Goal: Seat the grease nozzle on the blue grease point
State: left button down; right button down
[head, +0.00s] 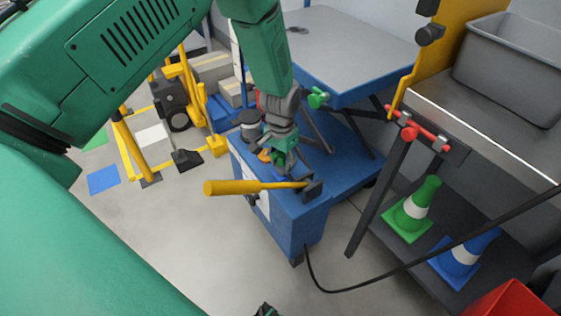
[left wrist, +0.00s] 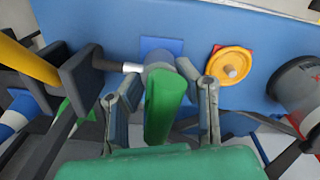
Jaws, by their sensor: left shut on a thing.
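My left gripper (head: 281,160) is over the near end of the blue cart (head: 305,215). In the left wrist view its two fingers (left wrist: 158,102) are shut on a green grip, which I take as the grease nozzle (left wrist: 166,108). Past the grip's far end, a grey round piece lies in front of the blue square of the grease point (left wrist: 163,45). A silver rod (left wrist: 132,67) runs to this piece from a black block (left wrist: 82,80). The grip and fingers hide the contact, so I cannot tell whether the nozzle touches the point. My right gripper is not seen.
A yellow bar (head: 235,187) juts left from the cart at the black block. Beside the blue square is a yellow disc (left wrist: 231,66) on red. A black hose (head: 400,268) curves toward the cart. A shelf with cones (head: 412,210) stands right; open floor lies left.

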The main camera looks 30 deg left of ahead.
pick_arm(q)
jog(key=shift+d+r, duration=0.15)
jog(key=shift+d, duration=0.25)
jog(key=shift+a+p, duration=0.35)
jog(key=shift+a, duration=0.15)
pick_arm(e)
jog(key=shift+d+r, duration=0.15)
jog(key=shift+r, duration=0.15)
pick_arm(q)
jog(key=shift+d, duration=0.15)
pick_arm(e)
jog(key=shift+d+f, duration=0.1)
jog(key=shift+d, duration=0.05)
pick_arm(q)
jog(key=shift+f+b, duration=0.3)
jog(key=shift+f, duration=0.3)
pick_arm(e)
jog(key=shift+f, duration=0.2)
pick_arm(q)
jog(key=c, duration=1.5)
grip_release()
jog(key=shift+r, duration=0.1)
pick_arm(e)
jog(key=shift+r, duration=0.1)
